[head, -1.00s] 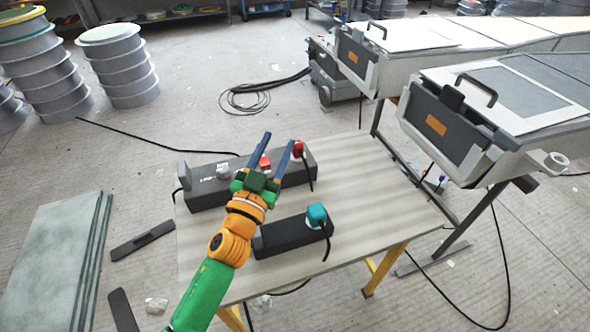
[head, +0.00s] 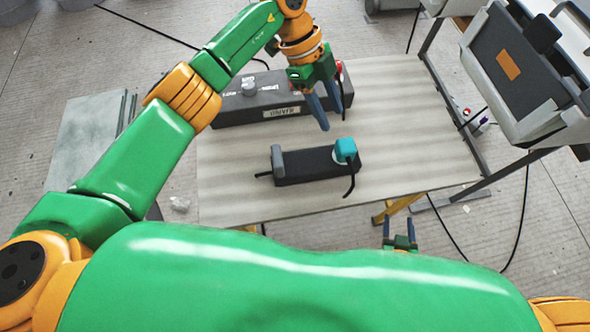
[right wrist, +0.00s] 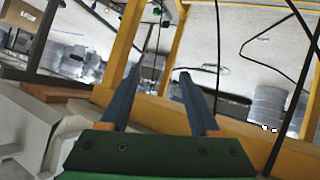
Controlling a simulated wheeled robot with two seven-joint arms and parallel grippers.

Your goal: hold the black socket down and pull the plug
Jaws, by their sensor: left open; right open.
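The black socket (head: 305,166) lies on the table, with a grey block at its left end. A teal plug (head: 345,150) sits at its right end, with a black cable hanging from it. My left gripper (head: 331,118) is open and empty, fingers pointing down, behind the socket and apart from it in the picture. My right gripper (head: 399,222) is open and empty by the table's front edge, partly hidden by my green body. In the right wrist view its two fingers (right wrist: 159,72) are spread with nothing between them.
A longer dark socket box (head: 275,100) with a red plug (head: 339,68) lies behind on the wooden table (head: 420,150). Yellow table legs (right wrist: 130,35) stand close ahead in the right wrist view. A grey machine (head: 520,80) stands at the right.

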